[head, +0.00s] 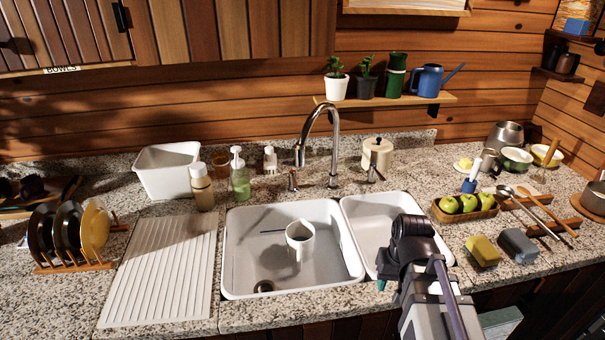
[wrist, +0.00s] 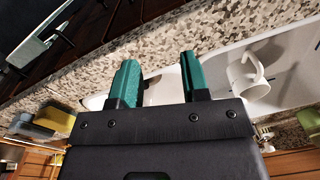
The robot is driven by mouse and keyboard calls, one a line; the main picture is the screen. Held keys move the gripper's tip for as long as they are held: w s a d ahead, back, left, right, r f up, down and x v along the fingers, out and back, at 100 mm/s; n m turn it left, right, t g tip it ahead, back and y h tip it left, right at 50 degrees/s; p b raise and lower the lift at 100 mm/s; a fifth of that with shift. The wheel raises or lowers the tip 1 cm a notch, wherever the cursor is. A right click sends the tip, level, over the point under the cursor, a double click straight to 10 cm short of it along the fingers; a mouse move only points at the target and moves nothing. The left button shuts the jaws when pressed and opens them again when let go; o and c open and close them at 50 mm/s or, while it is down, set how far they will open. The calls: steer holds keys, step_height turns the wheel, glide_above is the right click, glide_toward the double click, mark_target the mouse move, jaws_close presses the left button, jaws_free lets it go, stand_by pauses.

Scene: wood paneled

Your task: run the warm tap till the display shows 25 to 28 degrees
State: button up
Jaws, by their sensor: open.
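The chrome tap (head: 333,140) arches over the double sink (head: 232,262), with its spout end above the left basin. A small lever (head: 292,180) stands left of the tap and another (head: 372,174) stands right; which is warm I cannot tell. No water stream is visible. No readable display shows. My gripper (wrist: 160,76) is open and empty by the right basin's front edge, apart from tap and levers; my arm mostly hides it in the head view.
Yellow (head: 482,250) and grey (head: 518,245) sponges and a crate of green apples (head: 437,212) lie right of the sink. Soap bottles (head: 240,178) stand behind the left basin. A ribbed drainboard (head: 160,270) lies left. The right basin looks empty.

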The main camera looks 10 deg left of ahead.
steer(key=w+a+f+y+b, duration=0.1)
steer(key=w+f, duration=0.1)
steer(key=w, duration=0.1)
steer(key=w+a+f+b, duration=0.1)
steer(key=w+a+f, duration=0.1)
steer(key=w+a+f+y+b, duration=0.1)
steer(key=w+a+f+b, duration=0.1)
steer(key=w+f, duration=0.1)
steer(key=shift+w+a+t+y, duration=0.15)
steer(key=shift+w+t+y, duration=0.15)
steer(key=shift+w+t, duration=0.1)
steer(key=w+a+f+t+y+b, duration=0.1)
steer(key=w+a+y+b, duration=0.2)
steer(key=w+a, duration=0.3)
steer(key=m+t+y+b, duration=0.2)
steer(key=m+t+y, duration=0.3)
steer(key=t+y, duration=0.15)
glide_toward(295, 183)
steer(key=shift+g+y, duration=0.35)
steer(key=shift+y, duration=0.1)
steer(key=x, duration=0.3)
steer(key=b+x, duration=0.1)
steer(key=x, duration=0.2)
steer(key=f+b+x, duration=0.1)
steer(key=x, duration=0.3)
steer(key=shift+w+d, duration=0.2)
steer(key=shift+w, duration=0.05)
jaws_close()
